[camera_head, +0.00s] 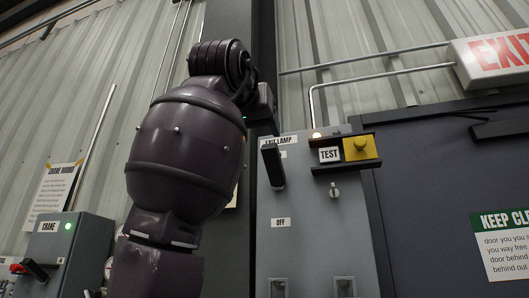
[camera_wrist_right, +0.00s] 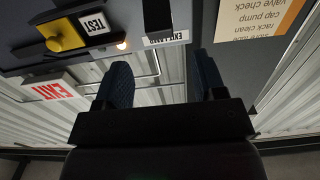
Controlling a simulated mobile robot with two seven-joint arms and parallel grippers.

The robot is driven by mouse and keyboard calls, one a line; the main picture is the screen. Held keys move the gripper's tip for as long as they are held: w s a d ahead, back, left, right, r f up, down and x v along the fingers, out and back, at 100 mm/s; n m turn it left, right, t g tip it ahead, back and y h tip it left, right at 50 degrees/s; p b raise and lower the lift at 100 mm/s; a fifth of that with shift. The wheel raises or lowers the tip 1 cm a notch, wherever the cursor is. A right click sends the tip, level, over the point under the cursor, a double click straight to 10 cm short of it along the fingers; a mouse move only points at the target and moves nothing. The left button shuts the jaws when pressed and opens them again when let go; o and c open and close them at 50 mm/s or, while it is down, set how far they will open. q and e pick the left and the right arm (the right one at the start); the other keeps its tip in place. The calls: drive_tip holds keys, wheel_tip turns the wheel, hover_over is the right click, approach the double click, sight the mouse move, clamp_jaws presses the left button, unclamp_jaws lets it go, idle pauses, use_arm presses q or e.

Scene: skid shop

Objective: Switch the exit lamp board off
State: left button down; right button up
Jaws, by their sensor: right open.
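The exit lamp board (camera_head: 306,250) is a grey panel right of centre in the head view, with a small lamp (camera_head: 316,135) glowing at its top. Its black lever (camera_head: 272,165) stands in the upper part, above the OFF label (camera_head: 280,222). My right gripper (camera_head: 263,108) is just above the lever, mostly hidden by my dark arm. In the right wrist view, which is upside down, its fingers (camera_wrist_right: 162,75) are spread and empty. The lever (camera_wrist_right: 157,18) and EXIT LAMP label (camera_wrist_right: 165,39) lie beyond them, between their lines. My left gripper is out of view.
A black-framed TEST plate with a yellow button (camera_head: 361,147) juts from the board's right side, above a small key-like switch (camera_head: 335,190). A dark door (camera_head: 440,160) and EXIT sign (camera_head: 495,55) are right.

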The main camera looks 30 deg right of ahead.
sight(268, 147)
drive_tip(key=p+x, duration=0.2)
drive_tip(key=x, duration=0.8)
drive_tip(key=shift+d, duration=0.1)
drive_tip(key=shift+c, duration=0.2)
drive_tip(key=shift+f, duration=0.1)
clamp_jaws()
